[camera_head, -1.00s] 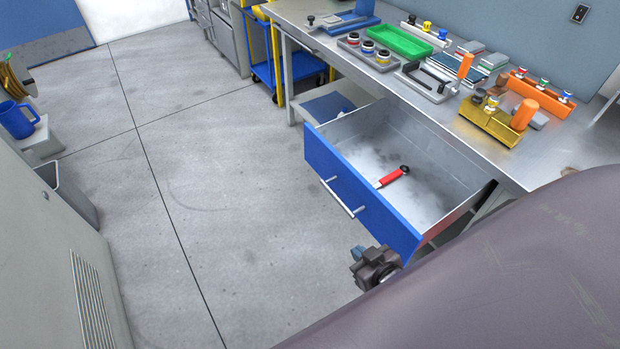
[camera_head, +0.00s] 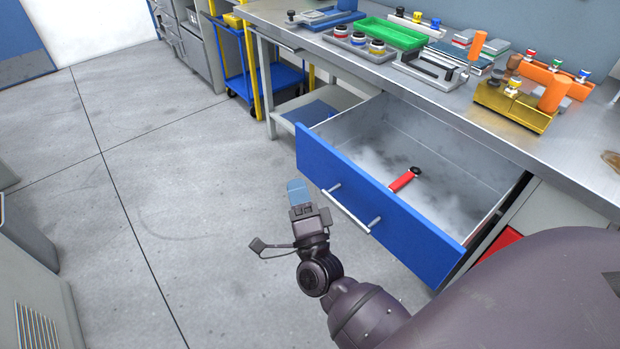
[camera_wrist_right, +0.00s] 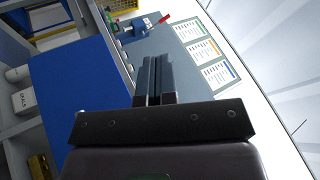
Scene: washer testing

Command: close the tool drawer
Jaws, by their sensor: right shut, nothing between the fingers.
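The tool drawer stands pulled out under the workbench, with a blue front (camera_head: 375,205) and a grey metal inside. A silver bar handle (camera_head: 350,209) runs across its front. A red-handled tool (camera_head: 404,180) with a black end lies on the drawer floor. My right gripper (camera_head: 298,188) is in front of the drawer, to the left of the handle in the head view, and appears apart from both. Its fingers (camera_wrist_right: 153,78) are shut and empty in the right wrist view. My left gripper is in neither view.
The metal workbench (camera_head: 570,150) carries a green tray (camera_head: 392,33), a yellow fixture (camera_head: 513,105) and other parts. A blue cart (camera_head: 275,78) with yellow posts stands beyond the drawer. The floor in front is open; a grey cabinet (camera_head: 28,260) stands at the left.

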